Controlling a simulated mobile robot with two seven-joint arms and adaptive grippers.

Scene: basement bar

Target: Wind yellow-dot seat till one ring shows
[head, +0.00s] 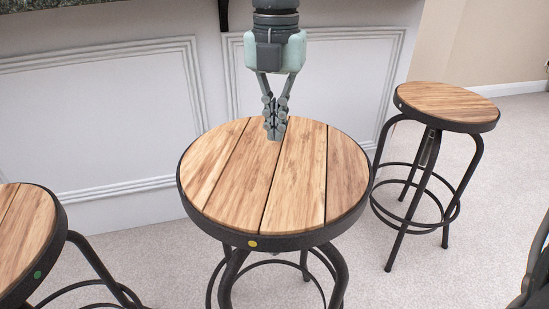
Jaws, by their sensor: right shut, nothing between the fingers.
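The stool with the yellow dot (252,244) on its rim stands in the middle of the head view. Its round seat (305,180) has brown wooden planks and a black metal edge. My right gripper (275,133) points down over the far part of this seat, with its fingers shut and nothing between them. I cannot tell whether the fingertips touch the wood. The screw post under the seat is hidden by the seat, so no rings on it show. My left gripper is not in view.
A stool with a green dot (38,274) stands at the left, partly cut off. Another wooden stool (446,103) stands at the right, its post partly visible. The white panelled bar front (100,120) is close behind. Carpet (420,270) is clear between the stools.

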